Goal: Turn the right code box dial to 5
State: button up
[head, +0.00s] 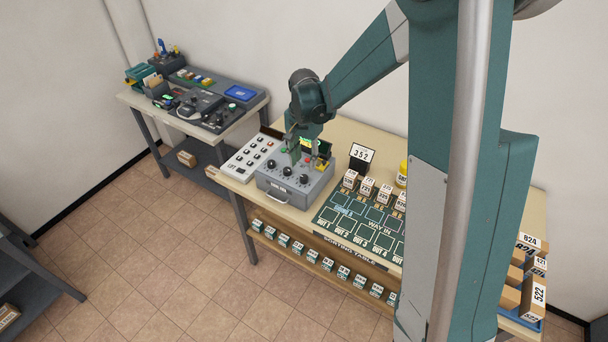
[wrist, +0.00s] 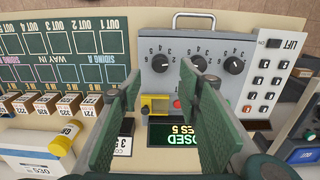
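The grey code box (head: 268,185) stands on the table, with three black dials in a row on its sloped face. The right dial (head: 304,179) appears at the left of the row in the wrist view (wrist: 160,63), which looks from the opposite side. Small digits ring it; its setting is too small to read. My gripper (head: 295,150) is over the back part of the box. In the wrist view its two green fingers (wrist: 159,82) are spread apart with nothing between the pads. The right dial shows beyond the fingertips, apart from them.
A lit display (wrist: 172,134), partly hidden by a finger, and a yellow part (wrist: 155,107) sit behind the dials. A keypad panel (head: 252,155) stands left of the box. The 352 sign (head: 361,154), white blocks (head: 367,188) and sorting board (head: 340,212) lie to the right.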

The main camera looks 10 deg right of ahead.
aim_at(304, 177)
jog(key=shift+f, duration=3.65)
jog(key=c, duration=0.9)
